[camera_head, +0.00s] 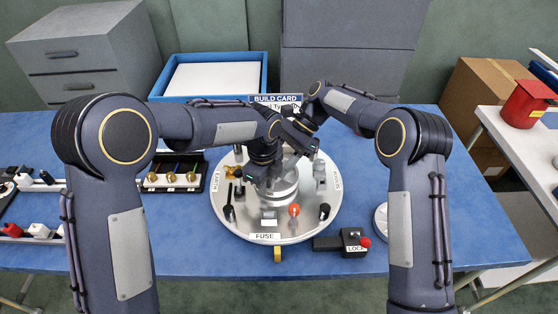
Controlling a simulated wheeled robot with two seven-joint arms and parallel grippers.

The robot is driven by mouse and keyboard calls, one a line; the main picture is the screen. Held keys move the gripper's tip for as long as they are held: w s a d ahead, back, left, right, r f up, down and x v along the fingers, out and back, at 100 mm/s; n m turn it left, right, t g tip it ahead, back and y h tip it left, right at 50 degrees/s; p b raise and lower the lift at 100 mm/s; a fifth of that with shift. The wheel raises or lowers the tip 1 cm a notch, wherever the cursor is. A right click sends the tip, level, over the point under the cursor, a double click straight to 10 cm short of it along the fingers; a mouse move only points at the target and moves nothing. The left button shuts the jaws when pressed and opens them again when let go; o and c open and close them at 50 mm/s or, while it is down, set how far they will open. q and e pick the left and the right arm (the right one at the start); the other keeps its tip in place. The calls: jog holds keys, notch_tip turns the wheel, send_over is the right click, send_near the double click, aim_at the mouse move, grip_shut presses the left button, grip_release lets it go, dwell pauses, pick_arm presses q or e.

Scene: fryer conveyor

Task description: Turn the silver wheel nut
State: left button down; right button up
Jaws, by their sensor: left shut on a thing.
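A round white turntable (232,212) stands in the middle of the blue table. At its centre is a silver cylindrical part, which I take to be the silver wheel nut (285,192), partly covered by my grippers. My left gripper (262,180) points down at the left side of this silver part and is shut on it, though the contact itself is hard to see. My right gripper (299,138) is just behind and to the right, close to the left one. Its fingers are hidden among dark parts, so I cannot tell whether they are open.
Small parts ring the turntable, including a red-topped one (294,210) and black pegs. A black box with a red button (353,243) is at front right. A black tray (178,174) of brass parts is left. Behind stand a BUILD CARD sign (276,99) and a blue-rimmed tray (153,94).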

jog(key=shift+c, duration=0.3)
jog(key=c, duration=0.9)
jog(key=shift+c, duration=0.2)
jog(key=shift+m, duration=0.3)
jog(key=m+t, duration=0.1)
jog(key=m+t+y, duration=0.1)
jog(key=m, duration=0.1)
jog(key=shift+s+d+m+t, duration=0.1)
jog(key=shift+s+m+t, duration=0.1)
jog(key=shift+m+t, duration=0.15)
jog(key=m+t, duration=0.4)
jog(key=shift+s+m+y, duration=0.2)
jog(key=shift+m+y, duration=0.1)
jog(key=shift+m, duration=0.05)
jog(key=o, duration=1)
